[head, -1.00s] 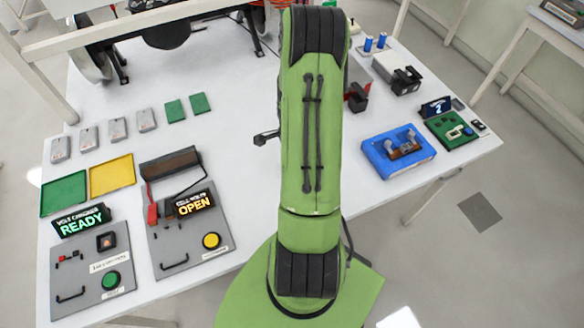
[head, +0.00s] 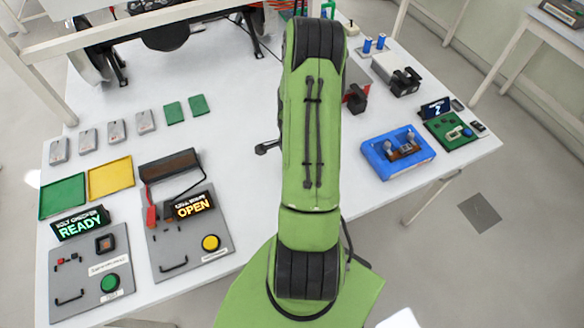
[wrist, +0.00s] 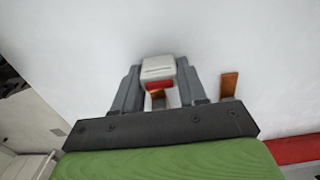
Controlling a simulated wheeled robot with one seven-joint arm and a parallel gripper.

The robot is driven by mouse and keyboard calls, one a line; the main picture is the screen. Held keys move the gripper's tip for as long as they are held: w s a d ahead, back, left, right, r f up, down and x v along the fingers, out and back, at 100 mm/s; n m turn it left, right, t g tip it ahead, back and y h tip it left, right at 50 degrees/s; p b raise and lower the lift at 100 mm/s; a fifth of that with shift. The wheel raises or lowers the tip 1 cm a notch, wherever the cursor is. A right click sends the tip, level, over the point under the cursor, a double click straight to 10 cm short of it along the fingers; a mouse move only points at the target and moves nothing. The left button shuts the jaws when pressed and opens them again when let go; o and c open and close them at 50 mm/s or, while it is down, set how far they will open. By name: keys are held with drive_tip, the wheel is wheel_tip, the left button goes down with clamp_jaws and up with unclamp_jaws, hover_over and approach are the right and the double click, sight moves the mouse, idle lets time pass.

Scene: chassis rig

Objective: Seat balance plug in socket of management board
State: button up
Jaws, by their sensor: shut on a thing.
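My gripper (wrist: 158,88) is shut on a small pale grey block with a red part (wrist: 158,68), seen between its two grey fingers in the wrist view. I take this block to be the balance plug, but its shape is only partly visible. In the head view, my green arm hides the gripper and the block. A green circuit board (head: 440,126) at the table's right end carries small parts. It may be the management board, but I cannot make out its socket.
A blue tray (head: 381,164) with a fixture stands near the right edge. A READY panel (head: 88,268) and an OPEN panel (head: 180,240) are at the left. A white frame and black machinery stand at the back. An orange-brown strip (wrist: 229,85) lies right of the gripper.

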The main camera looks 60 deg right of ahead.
wheel_tip(320, 180, up, 10)
drive_tip(key=shift+r+p, duration=0.1)
drive_tip(key=shift+p, duration=0.3)
